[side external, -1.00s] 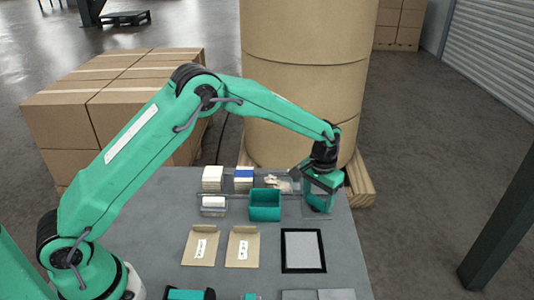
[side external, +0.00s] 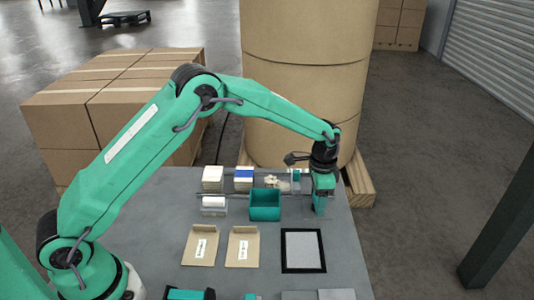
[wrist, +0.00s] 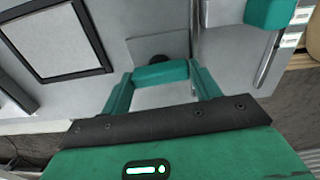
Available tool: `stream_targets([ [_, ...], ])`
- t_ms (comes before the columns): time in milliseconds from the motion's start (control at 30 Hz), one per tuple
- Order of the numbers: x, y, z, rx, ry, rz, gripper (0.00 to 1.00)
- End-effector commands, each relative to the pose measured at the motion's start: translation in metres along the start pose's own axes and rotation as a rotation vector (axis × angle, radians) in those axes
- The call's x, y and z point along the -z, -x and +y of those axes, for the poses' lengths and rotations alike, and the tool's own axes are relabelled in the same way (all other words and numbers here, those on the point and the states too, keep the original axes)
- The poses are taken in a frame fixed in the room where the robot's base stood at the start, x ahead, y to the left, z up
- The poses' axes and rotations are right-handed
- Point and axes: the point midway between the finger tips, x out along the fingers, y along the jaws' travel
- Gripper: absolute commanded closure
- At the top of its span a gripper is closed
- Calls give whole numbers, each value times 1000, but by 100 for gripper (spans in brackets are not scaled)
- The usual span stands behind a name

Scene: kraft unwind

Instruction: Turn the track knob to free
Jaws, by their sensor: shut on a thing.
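My gripper (side external: 320,208) points down at the far right of the grey table, to the right of the teal bin (side external: 265,212). In the wrist view my gripper (wrist: 161,80) has its two teal fingers at either end of a short teal bar, which seems to be the grip of the track knob (wrist: 161,72). The fingers are shut on it. A dark round part (wrist: 152,58) shows just beyond the bar. Fingers and wrist hide the knob in the side view. I cannot read any mark for its position.
Thin rails run along the table's back, beside a small teal piece (side external: 296,174) and stacks of cards (side external: 213,180). A black-framed pad (side external: 303,250) and two kraft envelopes (side external: 242,247) lie in front. A large kraft roll (side external: 300,100) stands behind the table.

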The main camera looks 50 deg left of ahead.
Motion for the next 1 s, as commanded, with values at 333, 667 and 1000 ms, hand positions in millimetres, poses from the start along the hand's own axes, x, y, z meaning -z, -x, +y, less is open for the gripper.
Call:
stream_targets([
  [333,1,2,0,2,-13,4,61],
  [667,1,1,0,1,-12,2,16],
  [1000,1,7,0,1,-11,3,16],
])
